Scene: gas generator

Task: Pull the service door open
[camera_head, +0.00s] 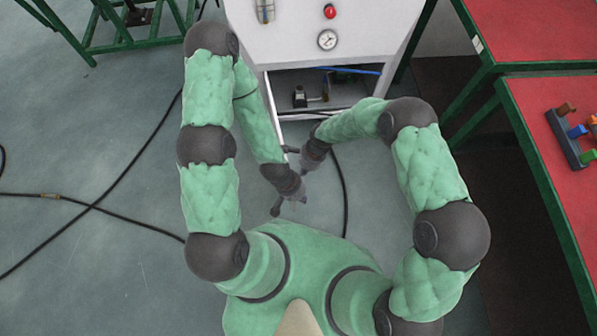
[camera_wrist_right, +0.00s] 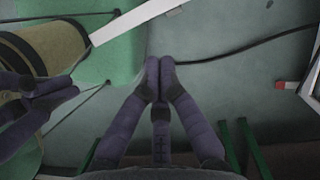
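The service door (camera_head: 274,108) shows as a narrow white strip at the left of the generator's lower opening. It stands swung outward, almost edge-on to the head camera. It also appears as a white bar in the right wrist view (camera_wrist_right: 135,22). My right gripper (camera_head: 304,171) is just beyond the door's near end; in its wrist view (camera_wrist_right: 160,68) the fingers are together with nothing visible between them. My left gripper (camera_head: 291,204) is lower, close to the right one, and shows at the left of the wrist view (camera_wrist_right: 45,92). Its finger gap is unclear.
The white generator cabinet (camera_head: 290,40) has a gauge (camera_head: 327,40) and a red button (camera_head: 330,11). Its lower compartment (camera_head: 318,90) is exposed, with a valve and blue hose inside. Black cables (camera_head: 110,190) lie on the floor. Red tables (camera_head: 545,110) stand at right.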

